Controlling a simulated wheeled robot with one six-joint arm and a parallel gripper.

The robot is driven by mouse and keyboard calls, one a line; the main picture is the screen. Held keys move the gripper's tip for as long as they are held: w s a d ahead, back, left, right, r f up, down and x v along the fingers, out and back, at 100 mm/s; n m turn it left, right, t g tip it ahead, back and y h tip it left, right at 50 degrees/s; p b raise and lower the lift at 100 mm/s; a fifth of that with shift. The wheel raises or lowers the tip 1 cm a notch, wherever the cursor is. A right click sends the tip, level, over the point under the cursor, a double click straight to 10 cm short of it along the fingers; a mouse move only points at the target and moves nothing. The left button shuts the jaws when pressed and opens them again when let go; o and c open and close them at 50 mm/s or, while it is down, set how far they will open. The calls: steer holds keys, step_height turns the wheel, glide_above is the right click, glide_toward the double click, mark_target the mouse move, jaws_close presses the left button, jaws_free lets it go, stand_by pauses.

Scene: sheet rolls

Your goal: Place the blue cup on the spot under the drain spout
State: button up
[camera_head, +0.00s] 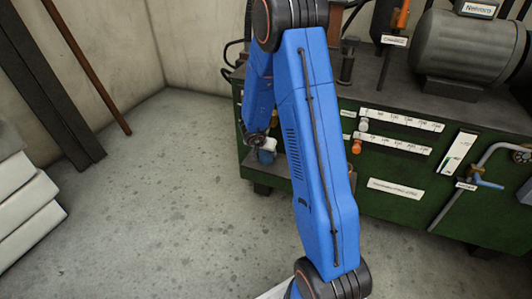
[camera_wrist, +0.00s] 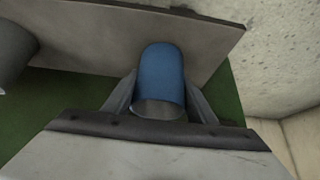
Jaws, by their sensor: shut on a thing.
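The blue cup (camera_wrist: 162,72) sits between the two fingers of my gripper (camera_wrist: 160,95) in the wrist view, with its open mouth facing the camera. My gripper is shut on it. In the head view the cup (camera_head: 267,156) shows small at the lower left end of the green machine, below my gripper (camera_head: 262,146). A grey plate (camera_wrist: 215,38) lies behind the cup in the wrist view; I cannot tell whether the cup touches it. I cannot make out the drain spout or the spot under it for certain.
The green machine (camera_head: 400,185) carries a grey motor (camera_head: 465,48), gauges and a bent pipe (camera_head: 470,180). A grey round part (camera_wrist: 14,50) stands at the left in the wrist view. Concrete walls are close by. White stacked blocks (camera_head: 25,205) stand at the left; the floor between is clear.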

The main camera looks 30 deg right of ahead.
steer(key=shift+f, duration=0.2)
steer(key=o, duration=1.1)
steer(key=shift+o, duration=0.2)
